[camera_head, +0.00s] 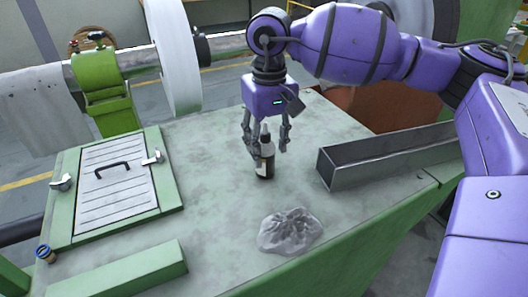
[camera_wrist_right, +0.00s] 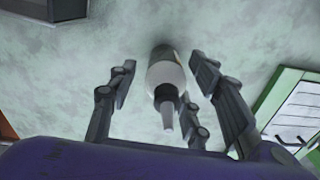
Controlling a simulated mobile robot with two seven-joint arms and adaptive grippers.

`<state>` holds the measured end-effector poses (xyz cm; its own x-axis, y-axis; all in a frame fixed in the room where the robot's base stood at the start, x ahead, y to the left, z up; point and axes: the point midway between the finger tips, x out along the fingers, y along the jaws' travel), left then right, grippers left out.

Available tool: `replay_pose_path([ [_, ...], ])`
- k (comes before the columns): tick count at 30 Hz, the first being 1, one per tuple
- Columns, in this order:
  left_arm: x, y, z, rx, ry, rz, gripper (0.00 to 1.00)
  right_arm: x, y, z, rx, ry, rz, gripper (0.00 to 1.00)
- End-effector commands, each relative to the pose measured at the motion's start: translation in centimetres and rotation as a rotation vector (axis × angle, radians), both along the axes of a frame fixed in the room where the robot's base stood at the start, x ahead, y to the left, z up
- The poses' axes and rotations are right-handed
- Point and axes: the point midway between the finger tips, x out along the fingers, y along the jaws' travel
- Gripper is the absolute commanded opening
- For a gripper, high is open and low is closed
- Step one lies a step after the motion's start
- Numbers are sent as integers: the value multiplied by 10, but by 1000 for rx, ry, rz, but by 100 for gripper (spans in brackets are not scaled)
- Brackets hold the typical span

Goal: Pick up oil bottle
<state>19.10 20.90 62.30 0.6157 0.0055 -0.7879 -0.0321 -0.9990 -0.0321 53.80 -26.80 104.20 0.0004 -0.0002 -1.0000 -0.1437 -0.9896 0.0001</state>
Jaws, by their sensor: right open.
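The oil bottle (camera_head: 265,158) is a small dark bottle with a pale label and a nozzle on top. It stands upright on the green machine table (camera_head: 215,205). My right gripper (camera_head: 267,148) points down from above, with its open fingers on either side of the bottle's upper part. In the right wrist view, the bottle (camera_wrist_right: 166,80) shows from above between the spread fingers of the right gripper (camera_wrist_right: 165,95), with gaps on both sides. My left gripper is not in view.
A grey metal trough (camera_head: 385,158) lies right of the bottle. A crumpled grey cloth or bag (camera_head: 289,231) lies in front. A hatch with a black handle (camera_head: 115,185) is at the left. A white roller (camera_head: 174,55) stands behind. The table around the bottle is clear.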

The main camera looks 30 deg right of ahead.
Motion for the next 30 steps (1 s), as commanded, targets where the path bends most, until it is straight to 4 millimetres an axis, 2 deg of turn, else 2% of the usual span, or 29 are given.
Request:
replay_pose_path([
  [3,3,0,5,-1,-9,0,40,0,-1,-16,0,1,-1,46],
  [6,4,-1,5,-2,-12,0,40,0,0,-24,0,1,-1,46],
  [13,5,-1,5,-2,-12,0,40,0,0,-26,0,1,-1,46],
  [23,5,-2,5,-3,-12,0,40,0,0,-25,1,0,-1,2],
  [30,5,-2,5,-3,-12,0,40,0,0,-24,1,-1,-1,0],
])
